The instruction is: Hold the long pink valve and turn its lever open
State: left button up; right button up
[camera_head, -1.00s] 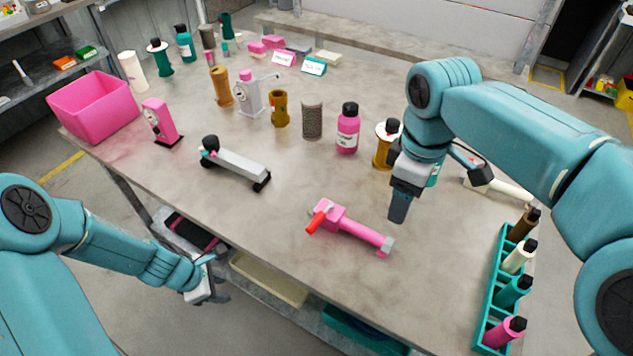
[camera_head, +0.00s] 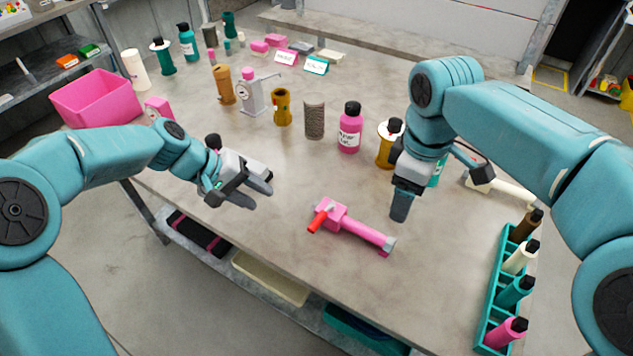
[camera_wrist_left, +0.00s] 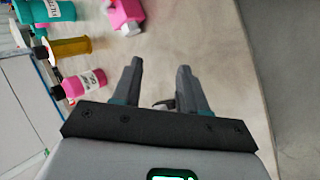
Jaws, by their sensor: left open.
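The long pink valve (camera_head: 362,231) lies on the table near its front edge. Its red lever (camera_head: 317,221) sticks out at the left end, and a grey fitting (camera_head: 389,246) is at the right end. My left gripper (camera_head: 263,190) is open and empty, above the table to the left of the valve and apart from it. In the left wrist view its two fingers (camera_wrist_left: 160,82) are spread with nothing between them. A pink part is cut off at the top there; I cannot tell if it is the valve. My right gripper (camera_head: 400,208) points down just right of the valve; its finger gap is hidden.
A pink bottle (camera_head: 349,129), a dark cylinder (camera_head: 314,121) and an amber spool (camera_head: 385,151) stand behind the valve. A teal rack (camera_head: 491,290) with several bottles is at the right. A pink bin (camera_head: 97,101) is at the left. The table around the valve is clear.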

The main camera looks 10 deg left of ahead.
aim_at(392, 241)
pick_arm(q)
jog(key=d+r+m+g+y, duration=0.1)
jog(key=d+m, duration=0.3)
jog(key=m, duration=0.7)
jog(key=s+d+r+m+g+y, duration=0.1)
jog(key=d+r+m+y, duration=0.2)
jog(key=m, duration=0.9)
jog(key=s+d+r+m+y, duration=0.1)
jog(key=d+r+m+y, duration=0.2)
jog(key=d+m, duration=0.3)
jog(key=r+m, duration=0.1)
jog(key=m, duration=0.4)
jog(key=shift+d+m+g, duration=0.3)
jog(key=shift+g, duration=0.1)
pick_arm(e)
notch_tip(392, 241, down, 16)
jog(key=shift+f, duration=0.15)
pick_arm(q)
jog(key=shift+r, duration=0.1)
pick_arm(e)
grip_shut()
